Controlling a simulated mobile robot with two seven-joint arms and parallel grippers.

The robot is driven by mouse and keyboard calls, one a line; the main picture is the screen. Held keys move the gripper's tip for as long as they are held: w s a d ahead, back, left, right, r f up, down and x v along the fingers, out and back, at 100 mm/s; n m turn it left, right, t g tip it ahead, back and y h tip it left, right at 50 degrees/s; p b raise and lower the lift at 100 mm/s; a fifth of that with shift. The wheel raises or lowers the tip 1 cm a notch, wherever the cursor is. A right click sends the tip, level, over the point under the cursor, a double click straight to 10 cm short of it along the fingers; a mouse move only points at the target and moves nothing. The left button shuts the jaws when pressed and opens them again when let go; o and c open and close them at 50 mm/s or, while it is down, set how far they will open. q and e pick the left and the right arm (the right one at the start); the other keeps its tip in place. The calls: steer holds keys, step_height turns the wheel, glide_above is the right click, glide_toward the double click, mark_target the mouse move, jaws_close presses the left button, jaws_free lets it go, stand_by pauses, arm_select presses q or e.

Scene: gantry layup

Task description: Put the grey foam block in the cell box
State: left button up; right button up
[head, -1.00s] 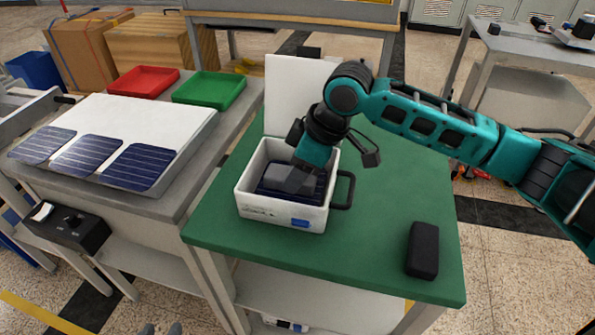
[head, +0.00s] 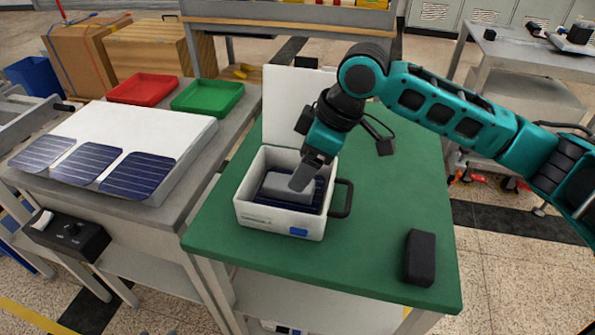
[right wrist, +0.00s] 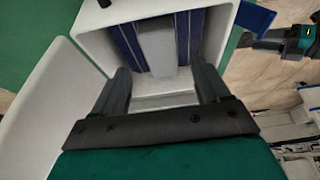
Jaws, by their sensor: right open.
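The grey foam block (head: 280,186) lies inside the white cell box (head: 262,221), on top of dark blue solar cells; in the right wrist view the block (right wrist: 158,48) shows between striped blue cells (right wrist: 129,48). The box's white lid (head: 283,100) stands open at the back. My right gripper (head: 301,178) is over the box, pointing down into it. In the right wrist view its two fingers (right wrist: 162,85) are apart with nothing held between them. What looks like my left gripper (right wrist: 265,42) is small at the right edge of that view; its jaws are unclear.
The box stands on a green-topped table (head: 375,240), with a black handle on its right side. A black case (head: 421,257) lies near the front right. Left are three solar cells (head: 87,163) on a white board, a red tray (head: 143,89) and a green tray (head: 208,96).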

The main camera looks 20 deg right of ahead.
arm_select(q)
steer(key=shift+s+a+r+p, duration=0.1)
steer(key=shift+s+a+p, duration=0.2)
steer(key=shift+p, duration=0.2)
arm_select(e)
steer(key=v, duration=0.7)
